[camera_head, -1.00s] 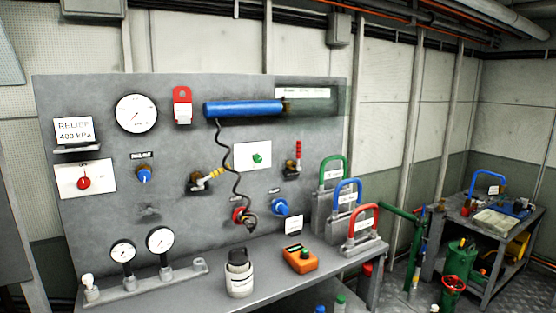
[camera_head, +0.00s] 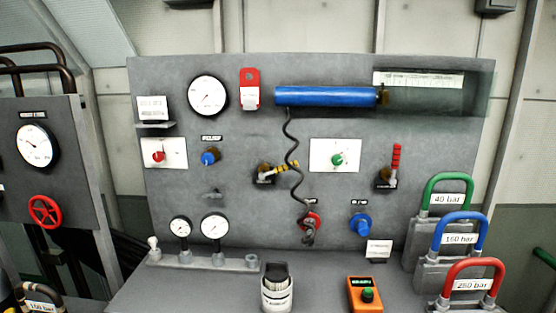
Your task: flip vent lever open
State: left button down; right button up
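Two valve levers are on the grey panel (camera_head: 225,140). The other is a lever with a red handle (camera_head: 396,158) at the right, standing upright. The small labels are too blurred to tell which one is the vent lever. A black coiled hose hangs from the blue cylinder (camera_head: 325,96) close to the striped handle and ends at a red fitting (camera_head: 309,221). Neither of my grippers is in view.
On the bench below the panel stand a white container (camera_head: 277,292), an orange meter (camera_head: 366,294) and green, blue and red-handled weights (camera_head: 463,237). Two gauges on a manifold (camera_head: 205,262) are at the left. Another panel with a red handwheel (camera_head: 45,212) is further left.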

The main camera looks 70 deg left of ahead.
aim_at(284, 168)
jog(key=u, duration=0.75)
jog(key=i, duration=0.9)
jog(key=u, duration=0.8)
